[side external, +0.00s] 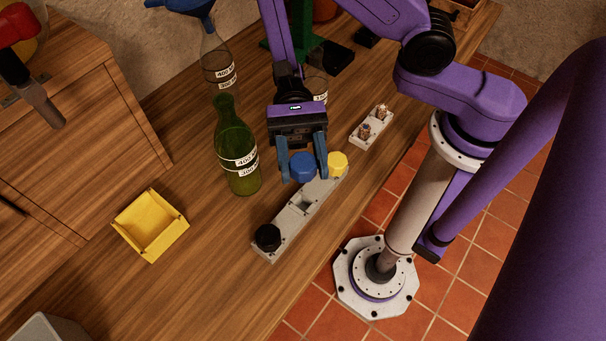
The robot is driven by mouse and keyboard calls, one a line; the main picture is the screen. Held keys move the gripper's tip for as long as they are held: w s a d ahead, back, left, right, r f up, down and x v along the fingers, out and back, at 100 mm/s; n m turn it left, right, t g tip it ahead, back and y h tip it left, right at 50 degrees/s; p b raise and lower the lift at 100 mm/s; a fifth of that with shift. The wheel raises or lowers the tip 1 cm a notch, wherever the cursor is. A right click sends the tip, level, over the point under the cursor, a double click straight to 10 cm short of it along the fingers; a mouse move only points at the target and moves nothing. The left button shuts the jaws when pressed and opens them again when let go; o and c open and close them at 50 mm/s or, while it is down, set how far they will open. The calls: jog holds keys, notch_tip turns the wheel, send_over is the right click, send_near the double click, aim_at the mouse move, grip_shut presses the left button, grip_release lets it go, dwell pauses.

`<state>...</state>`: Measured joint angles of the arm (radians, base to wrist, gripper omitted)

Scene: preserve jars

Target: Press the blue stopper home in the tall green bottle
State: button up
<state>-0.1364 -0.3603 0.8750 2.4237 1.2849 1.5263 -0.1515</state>
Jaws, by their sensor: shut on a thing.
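The blue stopper (302,166) is between the fingers of my gripper (303,170), which is shut on it. It is over or just above the grey stopper rack (290,232); I cannot tell whether it still touches the rack. The tall green bottle (237,150) stands upright to the left of my gripper. Its narrow neck points up the picture, and it carries white labels with numbers. My gripper is apart from the bottle.
The rack also holds a yellow stopper (338,163) and a black stopper (268,237), with an empty square hole between. A clear bottle with a blue funnel (190,5) stands behind the green bottle. A yellow bin (150,225) is at left. Bare wood lies between bin and rack.

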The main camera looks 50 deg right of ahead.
aim_at(302, 161)
notch_tip(302, 161, up, 18)
dwell(0.6)
jog(key=shift+o, duration=1.1)
jog(key=shift+w, duration=0.1)
jog(key=shift+c, duration=0.5)
jog(key=w+a+r+m+t+y, duration=0.1)
jog(key=w+m+t+y, duration=0.3)
jog(key=w, duration=0.8)
jog(key=a+m+t, duration=0.1)
jog(key=m+t, duration=0.1)
jog(key=t, duration=0.2)
jog(key=shift+w+a+r+y, duration=0.2)
jog(key=shift+w+y, duration=0.05)
jog(key=shift+y, duration=0.05)
jog(key=shift+f, duration=2.9)
